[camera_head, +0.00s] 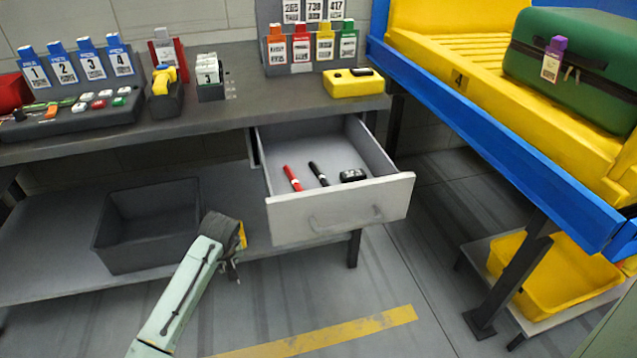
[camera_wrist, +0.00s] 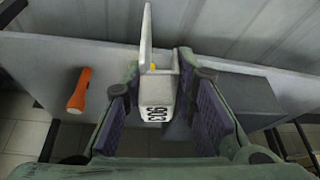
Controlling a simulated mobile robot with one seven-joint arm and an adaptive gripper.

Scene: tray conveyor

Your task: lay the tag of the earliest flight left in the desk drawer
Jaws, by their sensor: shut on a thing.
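My gripper (camera_head: 232,262) is low, in front of the grey bin and to the lower left of the open desk drawer (camera_head: 340,212). In the wrist view my gripper (camera_wrist: 155,85) is shut on a white tag (camera_wrist: 155,92). The tag is hidden in the head view. The drawer holds a red marker (camera_head: 292,177), a black marker (camera_head: 318,174) and a small black object (camera_head: 353,175). Red, orange, yellow and green tags stand in a rack (camera_head: 300,69) on the desk.
The grey bin (camera_head: 120,262) stands on the lower shelf. An orange flashlight (camera_wrist: 78,90) shows in the wrist view. A blue-framed conveyor (camera_head: 500,150) with a green suitcase (camera_head: 575,70) is at the right. The drawer's front left part is bare.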

